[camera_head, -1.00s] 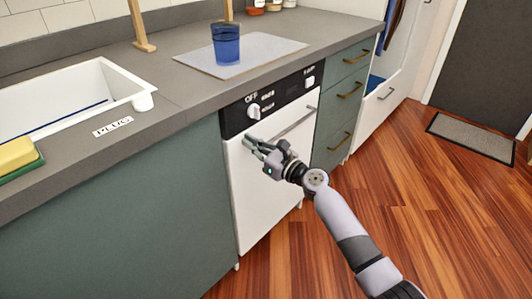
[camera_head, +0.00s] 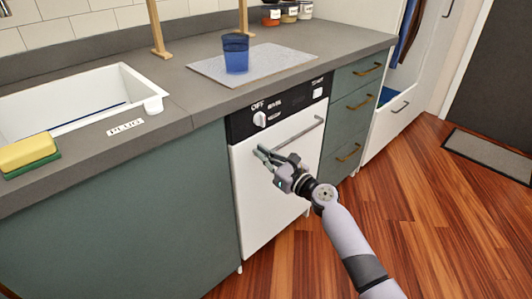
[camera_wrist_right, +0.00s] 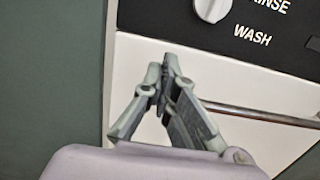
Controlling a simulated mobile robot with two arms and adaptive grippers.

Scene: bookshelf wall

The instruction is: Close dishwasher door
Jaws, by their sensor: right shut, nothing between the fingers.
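The white dishwasher door (camera_head: 262,219) stands upright and looks flush with the cabinet fronts in the head view. Its metal handle bar (camera_head: 300,134) runs across the top of the door, below the black control panel (camera_head: 277,107). My right gripper (camera_head: 262,152) is shut and empty in front of the upper left of the door. In the right wrist view its fingertips (camera_wrist_right: 163,75) meet just below the panel, left of the handle bar (camera_wrist_right: 262,115). I cannot tell whether they touch the door. My left gripper is not in view.
A blue cup (camera_head: 236,53) stands on a pale mat (camera_head: 290,57) on the grey counter above. A white sink (camera_head: 82,95) and a yellow-green sponge (camera_head: 28,154) are at the left. Green drawers (camera_head: 350,120) are right of the dishwasher.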

